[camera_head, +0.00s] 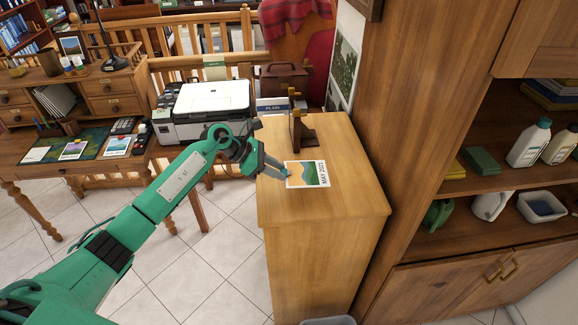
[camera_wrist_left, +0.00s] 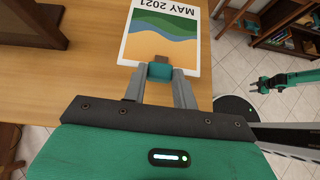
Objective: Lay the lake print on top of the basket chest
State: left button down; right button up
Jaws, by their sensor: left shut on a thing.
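A print marked MAY 2021 (camera_head: 307,174), with orange, blue and green bands and a white border, is flat over the top of the wooden chest (camera_head: 325,212). I cannot tell whether it touches the wood. My left gripper (camera_head: 284,172) is shut at the print's left edge. In the left wrist view, the left gripper (camera_wrist_left: 160,73) has its fingers closed on a small teal piece at the print's edge, and the print (camera_wrist_left: 162,35) extends beyond it. My right gripper (camera_wrist_left: 256,87) shows small in the left wrist view, away from the chest; its opening is unclear.
A dark wooden stand (camera_head: 301,131) sits at the back of the chest top. The chest's front top is bare. A tall cabinet (camera_head: 440,120) stands close on the right. A desk (camera_head: 85,155) with other prints and a printer (camera_head: 212,108) are to the left and behind.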

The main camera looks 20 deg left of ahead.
pick_arm(q)
jog(key=shift+w+f, duration=0.1)
jog(key=shift+w, duration=0.1)
jog(key=shift+f+t, duration=0.15)
jog(key=shift+t, duration=0.15)
jog(key=shift+f+b, duration=0.3)
jog(key=shift+f, duration=0.25)
jog(key=shift+f+b, duration=0.3)
jog(key=shift+f, duration=1)
jog(key=shift+f+b, duration=0.3)
jog(key=shift+f, duration=0.2)
pick_arm(e)
jog(key=shift+s+a+f, duration=0.1)
jog(key=shift+a+f, duration=0.45)
jog(key=shift+f, duration=0.3)
jog(key=shift+f, duration=0.1)
